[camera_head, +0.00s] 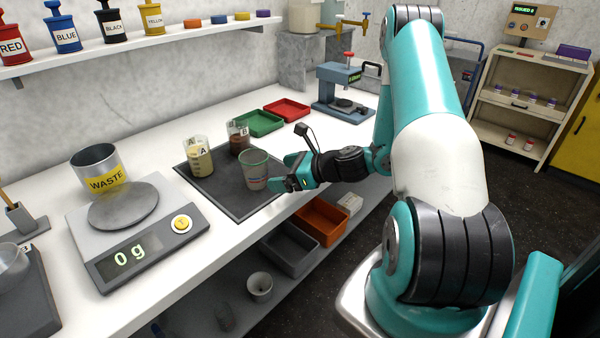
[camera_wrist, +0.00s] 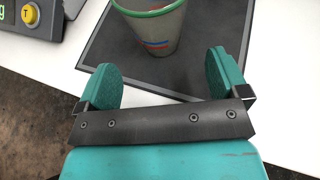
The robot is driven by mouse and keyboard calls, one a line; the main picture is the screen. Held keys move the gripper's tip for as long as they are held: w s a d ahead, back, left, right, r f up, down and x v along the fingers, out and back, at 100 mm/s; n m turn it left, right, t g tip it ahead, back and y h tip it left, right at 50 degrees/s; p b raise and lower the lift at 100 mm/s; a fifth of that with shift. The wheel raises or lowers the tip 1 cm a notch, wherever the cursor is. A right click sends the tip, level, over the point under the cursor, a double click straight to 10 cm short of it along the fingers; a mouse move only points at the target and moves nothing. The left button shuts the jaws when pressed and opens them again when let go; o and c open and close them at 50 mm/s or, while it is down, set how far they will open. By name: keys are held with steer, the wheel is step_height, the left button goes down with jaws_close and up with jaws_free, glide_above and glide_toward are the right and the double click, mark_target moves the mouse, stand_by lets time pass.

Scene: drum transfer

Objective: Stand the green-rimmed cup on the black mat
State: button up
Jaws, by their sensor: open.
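The green-rimmed cup (camera_head: 254,172) stands upright on the black mat (camera_head: 213,200), near the mat's front right part. It is translucent grey with red and blue marks, and it also shows in the wrist view (camera_wrist: 155,30). My gripper (camera_head: 284,186) is open and empty just to the right of the cup in the head view. In the wrist view its two teal fingers (camera_wrist: 160,75) are spread, and the cup stands beyond their tips, apart from them. The mat also shows in the wrist view (camera_wrist: 215,25).
Beaker A (camera_head: 199,160) and beaker B (camera_head: 238,140) stand on the mat behind the cup. A scale (camera_head: 125,245) reading 0 g and a waste can (camera_head: 97,170) are at left. Green (camera_head: 262,124) and red (camera_head: 288,110) trays lie behind. A blue press (camera_head: 342,92) stands at the back.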

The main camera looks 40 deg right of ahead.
steer(key=v, duration=0.5)
steer(key=s+a+r+n+g+y, duration=0.15)
steer(key=a+r+n+g, duration=0.25)
steer(key=a+n, duration=0.6)
steer(key=s+a+r+n+g+y, duration=0.1)
steer(key=a+r+n+g+y, duration=0.1)
steer(key=a+r+n+g, duration=0.55)
steer(key=s+a+r+n+h, duration=0.2)
steer(key=s+a+n, duration=0.3)
steer(key=s+n, duration=0.3)
steer(key=s+a+r+n+h, duration=0.2)
steer(key=s+a+n, duration=0.4)
steer(key=n, duration=0.6)
steer(key=shift+s+a+r+g, duration=0.4)
steer(key=shift+s+r, duration=0.25)
steer(key=shift+s, duration=0.2)
steer(key=shift+h, duration=0.25)
